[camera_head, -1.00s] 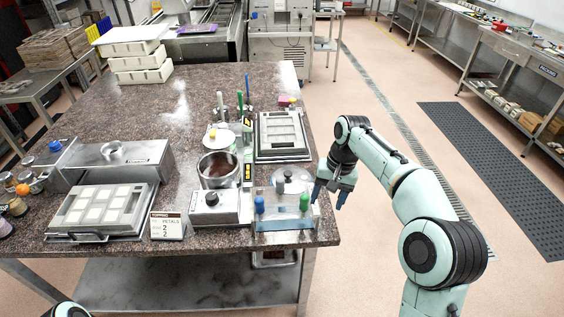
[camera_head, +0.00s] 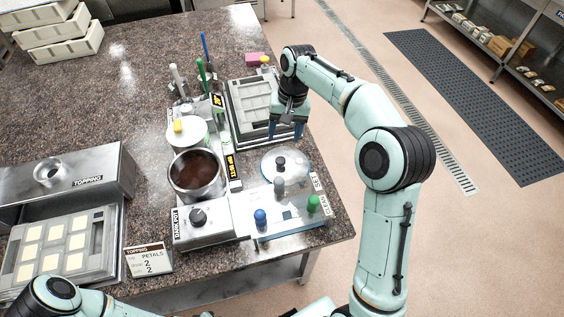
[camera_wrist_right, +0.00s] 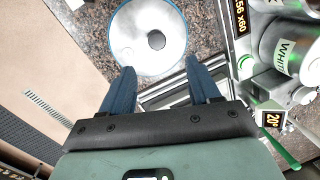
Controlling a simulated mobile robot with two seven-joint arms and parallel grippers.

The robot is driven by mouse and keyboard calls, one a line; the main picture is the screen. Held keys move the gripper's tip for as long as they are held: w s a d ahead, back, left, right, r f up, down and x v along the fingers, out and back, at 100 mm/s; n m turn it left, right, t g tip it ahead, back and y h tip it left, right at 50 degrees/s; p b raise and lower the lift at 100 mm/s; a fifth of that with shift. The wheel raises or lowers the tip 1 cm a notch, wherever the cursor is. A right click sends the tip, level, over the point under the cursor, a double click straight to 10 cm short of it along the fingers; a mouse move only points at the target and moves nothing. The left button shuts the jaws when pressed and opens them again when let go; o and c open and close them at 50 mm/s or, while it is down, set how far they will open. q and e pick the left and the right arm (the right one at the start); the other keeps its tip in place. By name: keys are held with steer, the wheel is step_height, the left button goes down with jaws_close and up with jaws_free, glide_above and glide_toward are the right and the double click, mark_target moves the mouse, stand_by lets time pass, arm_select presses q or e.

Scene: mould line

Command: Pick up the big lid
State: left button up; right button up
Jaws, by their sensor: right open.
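A round silver lid with a black knob (camera_head: 291,172), seemingly the big lid, lies flat on the counter right of the dark pot (camera_head: 198,177). It also shows at the top of the right wrist view (camera_wrist_right: 140,22), with its knob just beyond my fingertips. My right gripper (camera_head: 286,131) is open and empty, above and behind the lid near the metal mould tray. Its two blue fingers (camera_wrist_right: 160,70) are apart, pointing toward the lid. My left gripper is out of view; only part of the left arm shows at the bottom left.
A pale lid with a yellow knob (camera_head: 187,135) sits behind the pot. The metal mould tray (camera_head: 240,92) lies behind my gripper. The counter's right edge is close.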

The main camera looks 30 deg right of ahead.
glide_above(281, 159)
steer(key=f, duration=0.4)
steer(key=shift+w+d+f+b, duration=0.1)
steer(key=shift+d+f+b, duration=0.05)
steer(key=shift+d+b, duration=0.2)
steer(key=shift+w+f, duration=0.1)
steer(key=shift+f, duration=0.4)
steer(key=f, duration=0.4)
steer(key=shift+a+f, duration=0.25)
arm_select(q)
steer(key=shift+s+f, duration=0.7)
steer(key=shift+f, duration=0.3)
arm_select(e)
jaws_close()
